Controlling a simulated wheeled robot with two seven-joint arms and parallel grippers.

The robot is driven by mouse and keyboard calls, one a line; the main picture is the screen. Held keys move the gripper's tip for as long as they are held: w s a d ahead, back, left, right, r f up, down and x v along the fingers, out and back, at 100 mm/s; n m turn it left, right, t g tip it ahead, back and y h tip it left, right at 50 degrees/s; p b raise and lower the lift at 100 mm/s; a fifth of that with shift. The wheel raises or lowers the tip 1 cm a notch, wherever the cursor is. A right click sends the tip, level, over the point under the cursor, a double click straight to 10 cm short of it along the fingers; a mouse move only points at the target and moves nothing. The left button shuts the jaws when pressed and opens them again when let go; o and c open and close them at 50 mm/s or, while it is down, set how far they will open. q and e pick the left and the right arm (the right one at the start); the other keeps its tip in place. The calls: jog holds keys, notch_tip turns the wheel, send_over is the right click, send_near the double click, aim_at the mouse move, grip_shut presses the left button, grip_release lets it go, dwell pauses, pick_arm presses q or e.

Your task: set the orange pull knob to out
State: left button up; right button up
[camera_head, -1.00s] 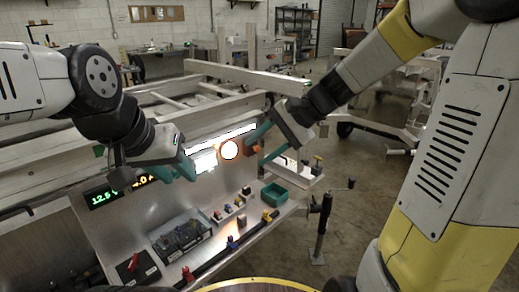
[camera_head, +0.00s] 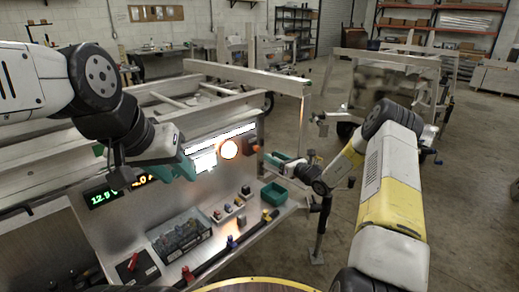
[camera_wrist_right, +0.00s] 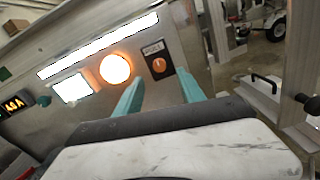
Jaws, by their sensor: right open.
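The orange pull knob (camera_wrist_right: 159,65) sits on a black plate marked PULL in the right wrist view. In the head view the knob (camera_head: 246,161) shows small at the right end of the metal panel. My right gripper (camera_wrist_right: 160,92) is open, its two teal fingers apart and pointing at the panel below and around the knob's line, with nothing between them. In the head view my right gripper (camera_head: 268,162) is just right of the knob, apart from it. My left gripper (camera_head: 178,170) hangs before the panel's upper left; its finger gap is unclear.
A glowing round lamp (camera_wrist_right: 115,69) and a lit white square (camera_wrist_right: 73,88) are left of the knob. A green bin (camera_head: 273,194) stands at the panel's lower right. A crank jack (camera_head: 322,225) stands beyond it. Several small switches and a clear-covered box (camera_head: 180,236) lie below.

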aim_at(259, 149)
jog(key=x, duration=0.7)
jog(key=shift+w+a, duration=0.15)
jog(key=shift+a, duration=0.05)
grip_shut()
dwell(1.2)
